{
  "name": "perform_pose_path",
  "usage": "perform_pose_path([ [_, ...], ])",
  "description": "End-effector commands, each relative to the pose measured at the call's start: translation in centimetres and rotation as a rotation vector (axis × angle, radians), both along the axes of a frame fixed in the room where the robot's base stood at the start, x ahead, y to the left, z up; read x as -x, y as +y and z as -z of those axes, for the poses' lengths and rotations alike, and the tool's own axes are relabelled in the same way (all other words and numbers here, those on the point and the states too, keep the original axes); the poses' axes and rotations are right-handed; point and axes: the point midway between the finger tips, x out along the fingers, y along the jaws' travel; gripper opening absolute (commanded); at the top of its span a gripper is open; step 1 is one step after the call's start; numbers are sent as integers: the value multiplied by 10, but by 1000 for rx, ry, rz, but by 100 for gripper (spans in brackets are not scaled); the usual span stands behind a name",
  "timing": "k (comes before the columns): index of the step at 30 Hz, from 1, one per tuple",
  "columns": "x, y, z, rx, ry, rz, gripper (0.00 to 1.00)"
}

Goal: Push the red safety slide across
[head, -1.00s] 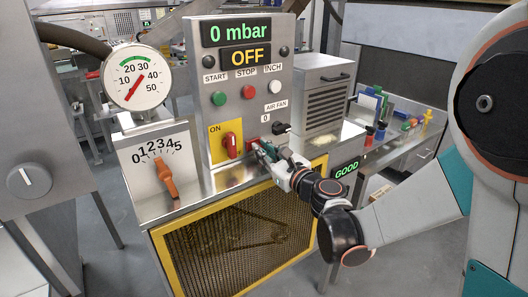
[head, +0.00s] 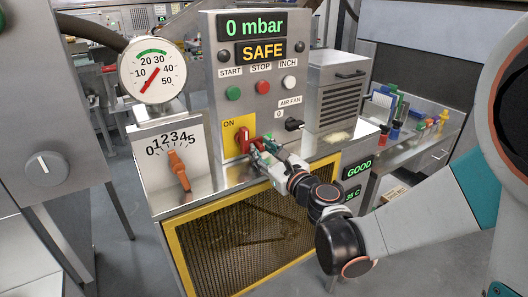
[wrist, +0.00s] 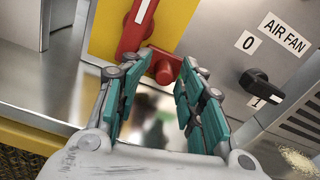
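The red safety slide (wrist: 168,68), a red bar with a round knob, sits at the foot of the cabinet's front panel in the wrist view. Its left part lies beneath the red rotary handle (wrist: 138,22) on the yellow ON plate. My gripper (wrist: 160,72) has its teal fingers apart, with the knob between and just beyond their tips. I cannot tell whether a finger touches it. In the head view my gripper (head: 258,147) is low beside the red handle (head: 242,141) and hides most of the slide. The yellow display (head: 263,52) reads SAFE.
The black air fan knob (head: 294,125) is right of my gripper. START (head: 233,93), STOP (head: 263,87) and INCH (head: 289,82) buttons are above. The orange dial lever (head: 179,170) stands left. A steel ledge runs below the panel.

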Motion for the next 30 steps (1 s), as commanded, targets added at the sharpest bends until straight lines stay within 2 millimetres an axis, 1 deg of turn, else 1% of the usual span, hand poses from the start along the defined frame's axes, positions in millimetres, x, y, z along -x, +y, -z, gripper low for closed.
perform_pose_path([
  [8,3,-3,0,0,0,1,36],
  [11,11,-8,0,0,0,1,36],
  [21,51,-36,0,0,0,2,36],
  [25,61,-42,0,0,0,0,36],
  [30,66,-45,0,0,0,0,36],
])
